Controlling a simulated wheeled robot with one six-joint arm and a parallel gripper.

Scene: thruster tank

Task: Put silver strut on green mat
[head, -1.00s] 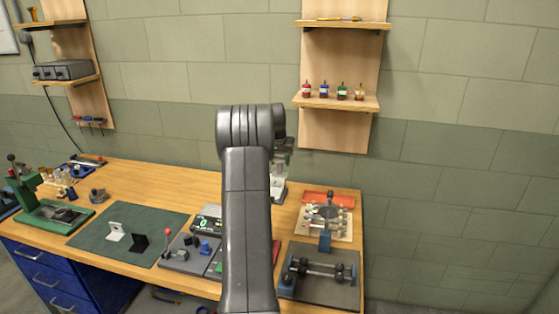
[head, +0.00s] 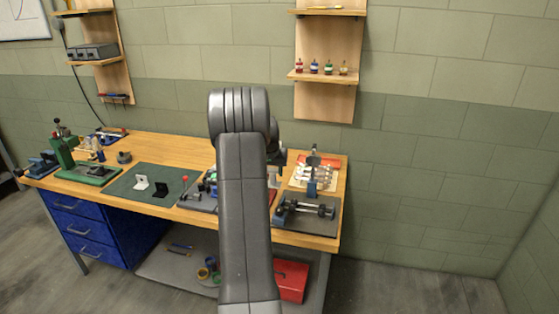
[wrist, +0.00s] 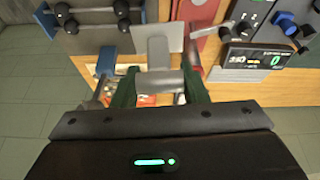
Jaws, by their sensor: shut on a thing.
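The green mat (head: 133,193) lies flat on the left middle of the wooden bench in the head view. A white bracket (head: 141,183) and a black bracket (head: 161,190) stand on it. In the wrist view my gripper (wrist: 158,84) is shut on a short silver piece, the silver strut (wrist: 165,79), which lies crosswise between the fingers. In the head view my own arm hides the gripper and the strut. The gripper is to the right of the mat, apart from it.
A green press (head: 64,152) stands left of the mat. A control panel with knobs (wrist: 262,55) shows in the wrist view. A grey plate with a roller stand (head: 306,210) and a pale tray of parts (head: 312,177) occupy the bench's right end. A red box (head: 292,280) sits below.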

